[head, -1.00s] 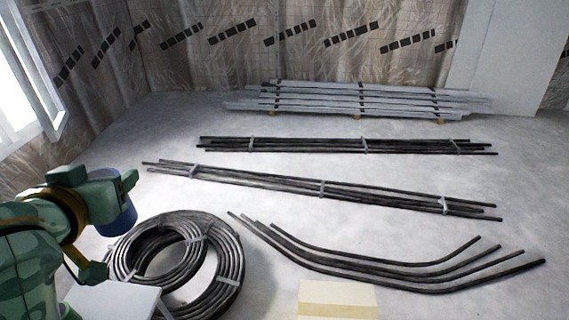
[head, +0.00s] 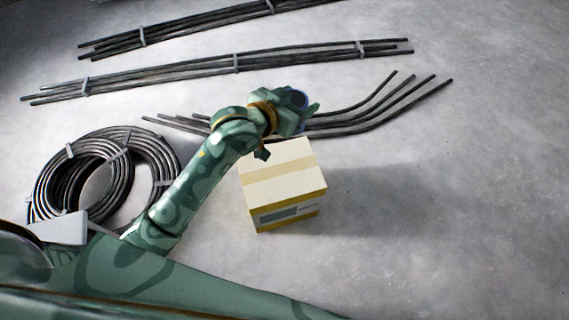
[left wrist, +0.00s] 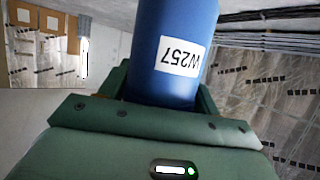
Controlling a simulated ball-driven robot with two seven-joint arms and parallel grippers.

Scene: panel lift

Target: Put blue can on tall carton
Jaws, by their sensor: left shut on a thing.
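The blue can (left wrist: 172,52) fills the upper middle of the left wrist view and carries a white label reading W257. My left gripper (head: 301,108) is shut on it. In the head view only a small part of the blue can (head: 299,97) shows between the fingers. The tall carton (head: 282,178) is cream with a tan tape band and a printed label on its front side. The gripper and can appear above and beyond the carton's far edge in the head view; the exact height gap cannot be told. My right gripper is not in view.
A coil of black pipe (head: 66,178) lies on the floor at left. Bent black rods (head: 375,119) lie behind the carton, and bundles of straight rods (head: 210,72) lie farther back. A pale surface (head: 62,229) shows at lower left. The floor right of the carton is clear.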

